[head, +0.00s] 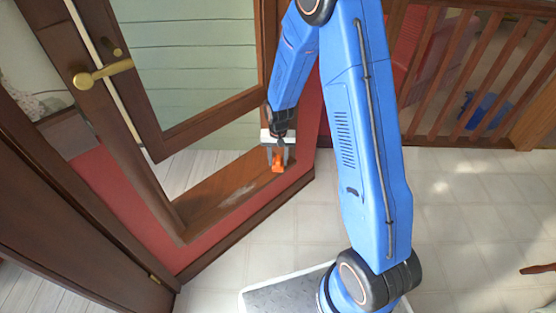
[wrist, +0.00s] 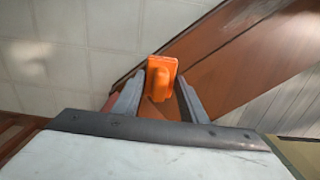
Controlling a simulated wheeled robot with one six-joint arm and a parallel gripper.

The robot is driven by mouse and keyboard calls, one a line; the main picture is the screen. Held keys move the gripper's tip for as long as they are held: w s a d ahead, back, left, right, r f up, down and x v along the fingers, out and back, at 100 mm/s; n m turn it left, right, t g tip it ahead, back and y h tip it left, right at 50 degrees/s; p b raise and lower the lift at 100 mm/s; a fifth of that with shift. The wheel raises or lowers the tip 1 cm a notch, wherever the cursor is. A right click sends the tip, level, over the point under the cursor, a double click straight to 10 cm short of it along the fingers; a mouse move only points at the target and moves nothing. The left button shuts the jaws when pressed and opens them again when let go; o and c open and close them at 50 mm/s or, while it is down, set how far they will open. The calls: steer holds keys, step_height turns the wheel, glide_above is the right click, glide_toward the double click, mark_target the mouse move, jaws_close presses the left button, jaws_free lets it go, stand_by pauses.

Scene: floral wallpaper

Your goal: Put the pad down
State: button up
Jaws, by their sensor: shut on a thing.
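The orange pad (head: 277,163) is held between the fingers of my gripper (head: 277,152), at the brown wooden window sill (head: 222,195). In the wrist view the orange pad (wrist: 161,76) sits between the two grey fingertips of my gripper (wrist: 160,88), with a raised grip on its face. The brown sill (wrist: 235,50) runs diagonally behind it. I cannot tell whether the pad touches the sill.
An open wood-framed window (head: 185,60) with a brass handle (head: 103,74) is to the left of my arm. A wooden railing (head: 470,75) stands at the upper right, with a blue object (head: 485,110) behind it. The tiled floor (head: 470,210) at right is mostly clear.

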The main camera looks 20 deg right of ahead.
mark_target(278, 158)
steer(key=shift+f, duration=0.15)
steer(key=o, duration=0.9)
steer(key=shift+r, duration=4.1)
steer(key=s+d+r+n+t, duration=0.1)
steer(key=s+d+r+t, duration=0.15)
steer(key=s+r, duration=0.95)
steer(key=s+d+r+n+t, duration=0.1)
steer(key=s+d+r+n, duration=0.15)
steer(key=s+r, duration=0.9)
steer(key=shift+t, duration=0.65)
steer(key=s+r, duration=0.1)
steer(key=s, duration=0.2)
steer(key=s+d+r, duration=0.1)
steer(key=s+r, duration=0.1)
steer(key=s, duration=0.1)
steer(key=s+d+r, duration=0.1)
steer(key=s, duration=0.3)
steer(key=shift+r, duration=0.3)
